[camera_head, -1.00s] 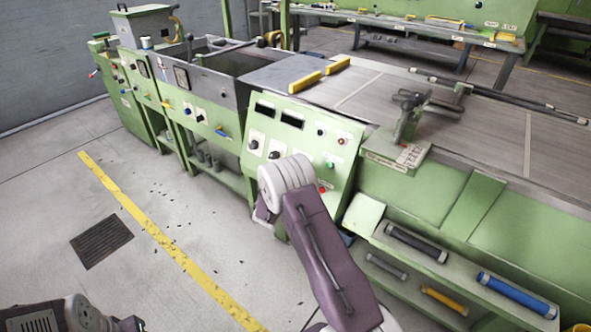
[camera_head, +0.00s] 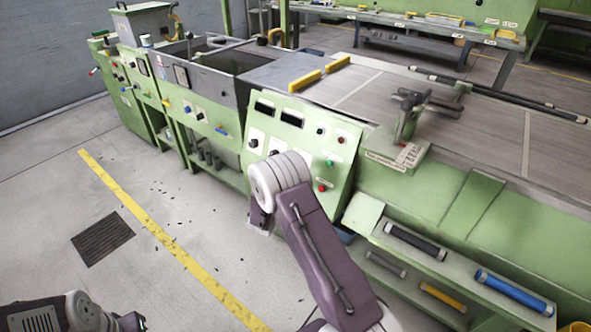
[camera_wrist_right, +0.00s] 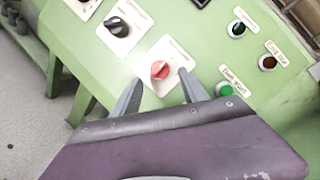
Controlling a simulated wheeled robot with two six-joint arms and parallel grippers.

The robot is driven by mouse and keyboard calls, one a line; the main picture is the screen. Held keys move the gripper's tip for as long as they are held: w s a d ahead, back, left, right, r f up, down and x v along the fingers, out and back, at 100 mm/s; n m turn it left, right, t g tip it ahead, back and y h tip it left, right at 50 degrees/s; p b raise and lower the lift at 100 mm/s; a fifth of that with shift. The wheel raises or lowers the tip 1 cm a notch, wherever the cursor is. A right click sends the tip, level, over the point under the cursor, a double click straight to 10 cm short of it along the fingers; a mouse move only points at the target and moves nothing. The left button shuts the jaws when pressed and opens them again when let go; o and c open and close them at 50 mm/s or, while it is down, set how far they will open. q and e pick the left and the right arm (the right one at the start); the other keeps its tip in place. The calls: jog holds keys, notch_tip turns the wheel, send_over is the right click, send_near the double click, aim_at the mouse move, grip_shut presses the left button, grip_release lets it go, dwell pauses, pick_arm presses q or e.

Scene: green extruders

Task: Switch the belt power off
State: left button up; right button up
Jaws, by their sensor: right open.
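The sloped green control panel (camera_head: 283,125) stands mid-picture in the head view. In the right wrist view, a red rotary knob (camera_wrist_right: 160,70) sits on a white plate; its label is too small to read. My right gripper (camera_wrist_right: 158,91) is open and empty, its two fingers pointing at the panel on either side of the red knob's plate. I cannot tell whether they touch the panel. In the head view my right arm hides the red knob and the gripper. My left arm shows at the bottom left, but its gripper is not visible.
A black knob (camera_wrist_right: 120,27) is up and left of the red one. A green button (camera_wrist_right: 225,88), a brown-red button (camera_wrist_right: 268,62) and a dark green button (camera_wrist_right: 238,28) lie to its right. The conveyor belt (camera_head: 460,125) runs right of the panel.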

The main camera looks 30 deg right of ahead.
jog(key=v, duration=0.5)
jog(key=shift+s+a+r+p, duration=0.15)
jog(key=shift+s+a+p, duration=0.05)
jog(key=shift+p, duration=0.2)
